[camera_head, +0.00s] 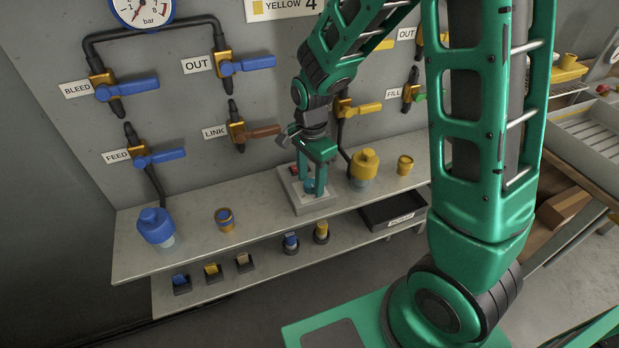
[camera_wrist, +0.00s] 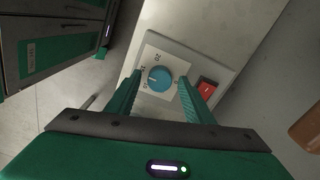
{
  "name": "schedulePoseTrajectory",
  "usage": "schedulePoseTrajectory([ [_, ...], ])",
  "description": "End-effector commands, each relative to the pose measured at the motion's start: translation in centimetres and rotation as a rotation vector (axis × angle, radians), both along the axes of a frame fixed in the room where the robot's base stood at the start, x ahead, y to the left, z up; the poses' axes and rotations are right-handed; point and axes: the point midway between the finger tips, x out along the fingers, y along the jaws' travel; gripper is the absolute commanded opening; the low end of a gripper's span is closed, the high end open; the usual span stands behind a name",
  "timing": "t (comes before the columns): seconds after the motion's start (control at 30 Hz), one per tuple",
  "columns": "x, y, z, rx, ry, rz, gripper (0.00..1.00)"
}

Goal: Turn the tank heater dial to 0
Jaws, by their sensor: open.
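The tank heater is a pale box (camera_head: 297,196) on the upper shelf, under the wall valves. Its round blue dial (camera_wrist: 160,79) sits on a white scale plate with small printed numbers in the wrist view; a light pointer mark faces left. In the head view the dial (camera_head: 309,187) is partly hidden by my fingers. My gripper (camera_wrist: 160,90) points down at the box with its fingers apart, one on each side of the dial. I cannot tell whether they touch it. A red switch (camera_wrist: 207,87) is beside the dial.
A yellow-capped bottle (camera_head: 364,166) and a small yellow cup (camera_head: 405,165) stand right of the heater. A blue-capped bottle (camera_head: 156,228) and a small cup (camera_head: 225,219) stand left. A black tray (camera_head: 393,211) is below on the right. Valves line the wall behind.

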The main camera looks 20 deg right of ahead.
Motion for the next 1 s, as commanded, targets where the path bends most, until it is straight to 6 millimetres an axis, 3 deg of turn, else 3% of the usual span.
schedulePoseTrajectory([
  [0.2,0.0,0.0,-0.02,0.0,0.0,0.0,0.47],
  [0.4,0.03,0.0,0.0,0.0,-0.001,0.0,0.06],
  [0.77,0.12,0.02,0.04,0.001,-0.003,0.042,0.06],
  [1.0,0.18,0.03,0.07,0.0,-0.004,0.184,0.06],
])
